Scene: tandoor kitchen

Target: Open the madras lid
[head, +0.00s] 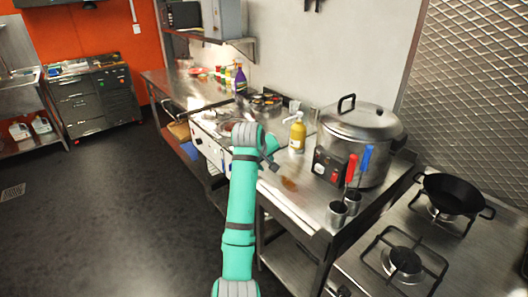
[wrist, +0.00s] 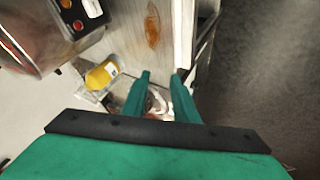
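My gripper (head: 271,152) is over the front edge of the steel counter, left of the yellow bottle in the head view. In the wrist view its two teal fingers (wrist: 162,74) are apart with nothing clearly held between them. A big steel pot (head: 365,150) stands on the counter to the right, its domed lid (head: 358,121) on top with a black loop handle (head: 346,103). I cannot read any madras label, so I cannot tell which lid is the madras one. A white-fronted unit (head: 208,146) is partly hidden behind my arm.
A yellow pump bottle (head: 298,135) stands between my gripper and the pot; it also shows in the wrist view (wrist: 102,75). Two steel cups (head: 338,214) with red and blue handled tools stand in front. A black pan (head: 453,195) sits on the stove. The floor at left is clear.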

